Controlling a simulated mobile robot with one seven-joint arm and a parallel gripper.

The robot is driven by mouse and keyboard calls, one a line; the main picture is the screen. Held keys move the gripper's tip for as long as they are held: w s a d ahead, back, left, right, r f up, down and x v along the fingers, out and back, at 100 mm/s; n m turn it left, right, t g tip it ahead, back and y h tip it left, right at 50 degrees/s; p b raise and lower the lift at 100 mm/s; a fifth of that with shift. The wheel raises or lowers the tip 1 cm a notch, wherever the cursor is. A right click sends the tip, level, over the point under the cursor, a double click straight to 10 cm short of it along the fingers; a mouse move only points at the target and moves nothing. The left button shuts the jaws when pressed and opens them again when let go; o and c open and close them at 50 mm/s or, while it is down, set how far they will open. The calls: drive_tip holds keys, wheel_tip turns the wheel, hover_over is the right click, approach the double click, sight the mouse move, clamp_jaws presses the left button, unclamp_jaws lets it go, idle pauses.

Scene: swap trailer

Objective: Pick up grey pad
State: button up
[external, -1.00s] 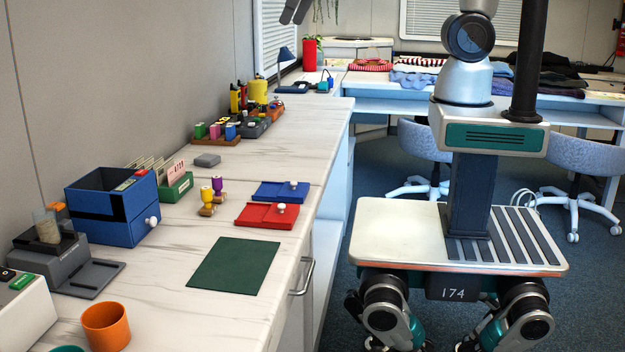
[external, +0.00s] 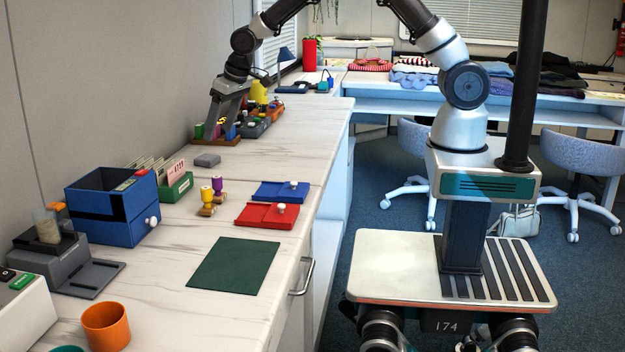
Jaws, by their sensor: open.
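A small grey pad (external: 207,160) lies flat on the white marbled counter (external: 250,180), in front of a brown rack with coloured pieces. My gripper (external: 224,132) is open and reaches down at the rack, just behind and to the right of the grey pad in the picture. Its fingers overlap the coloured pieces in this view and hide some of them. I cannot tell whether the fingers touch anything there. The grey pad appears clear of the fingers.
The brown rack (external: 229,142) stands near the wall. A green card box (external: 179,187), a blue drawer box (external: 113,205), two stampers (external: 211,197), blue (external: 277,192) and red (external: 262,214) trays, a green mat (external: 234,265) and an orange cup (external: 106,326) stand nearer.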

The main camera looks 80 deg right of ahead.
sight(208, 157)
drive_tip(key=x, duration=0.3)
drive_tip(key=b+x, duration=0.1)
drive_tip(key=x, duration=0.2)
drive_tip(key=w+x, duration=0.1)
drive_tip(key=x, duration=0.2)
drive_tip(key=shift+b, duration=0.35)
drive_tip(key=shift+r, duration=0.1)
drive_tip(key=c, duration=1.1)
